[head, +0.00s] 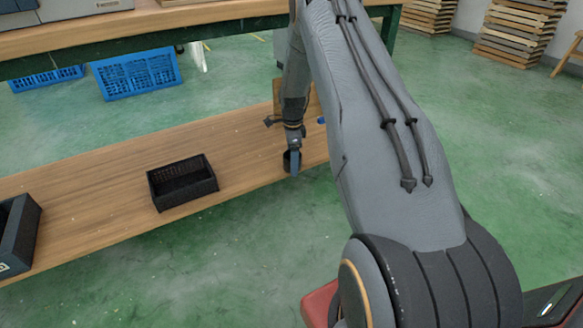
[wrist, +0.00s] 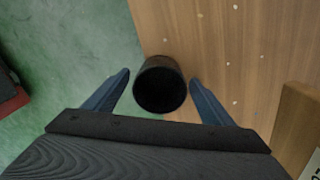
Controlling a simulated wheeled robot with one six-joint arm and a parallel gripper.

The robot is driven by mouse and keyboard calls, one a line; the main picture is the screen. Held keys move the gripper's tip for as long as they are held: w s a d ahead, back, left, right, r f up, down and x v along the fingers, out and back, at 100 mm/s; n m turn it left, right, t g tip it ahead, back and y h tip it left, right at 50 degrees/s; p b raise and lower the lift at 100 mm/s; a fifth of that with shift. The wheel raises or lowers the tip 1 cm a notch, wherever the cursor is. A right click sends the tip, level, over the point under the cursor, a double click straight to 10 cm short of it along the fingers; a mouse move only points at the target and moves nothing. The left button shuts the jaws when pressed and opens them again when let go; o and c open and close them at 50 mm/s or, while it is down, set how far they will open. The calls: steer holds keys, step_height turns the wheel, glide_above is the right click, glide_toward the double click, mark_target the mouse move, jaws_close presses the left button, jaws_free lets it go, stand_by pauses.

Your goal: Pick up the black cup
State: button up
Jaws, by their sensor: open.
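The black cup (wrist: 160,84) stands on the wooden board near its edge, with its dark open mouth facing the wrist camera. My gripper (wrist: 160,78) is open, with one blue-grey finger on each side of the cup. Small gaps show between the fingers and the cup in the wrist view. In the head view my gripper (head: 294,163) is low over the right end of the board, and the cup (head: 287,161) shows as a dark shape partly hidden behind it.
A black basket (head: 183,183) stands on the wooden board (head: 100,200) left of my gripper. A dark bin (head: 17,235) is at the far left. A wooden block (wrist: 297,130) is close on the right in the wrist view. Blue crates (head: 137,73) lie behind, under the table.

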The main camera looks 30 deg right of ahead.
steer(key=shift+f, duration=0.35)
steer(key=c, duration=1.1)
steer(key=shift+c, duration=0.2)
steer(key=shift+r, duration=0.1)
